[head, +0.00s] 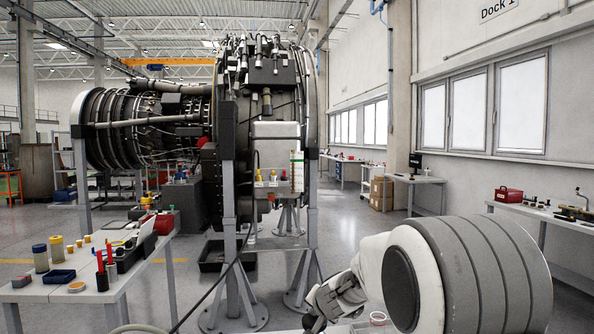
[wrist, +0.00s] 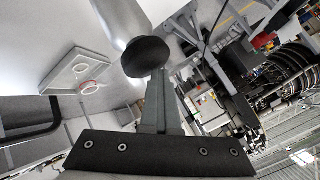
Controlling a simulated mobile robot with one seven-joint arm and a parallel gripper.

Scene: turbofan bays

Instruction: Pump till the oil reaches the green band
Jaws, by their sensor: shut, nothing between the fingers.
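The engine (head: 265,85) stands on a grey stand. A pale metal tank (head: 276,131) is on its near side. A narrow upright gauge (head: 297,172) with a pale face is at the tank's right edge; its oil level is too small to read. I cannot pick out a pump handle for sure. My gripper (head: 314,324) is low at the bottom of the head view, well apart from the tank and gauge. In the wrist view its fingers (wrist: 160,100) are together and hold nothing.
A left bench (head: 60,291) carries bottles, cups and a dark tray. A black drip tray (head: 215,262) lies on the floor under the engine. A dark hose runs down past the stand. A right bench (head: 540,212) holds a red box. Floor shows clear right of the stand.

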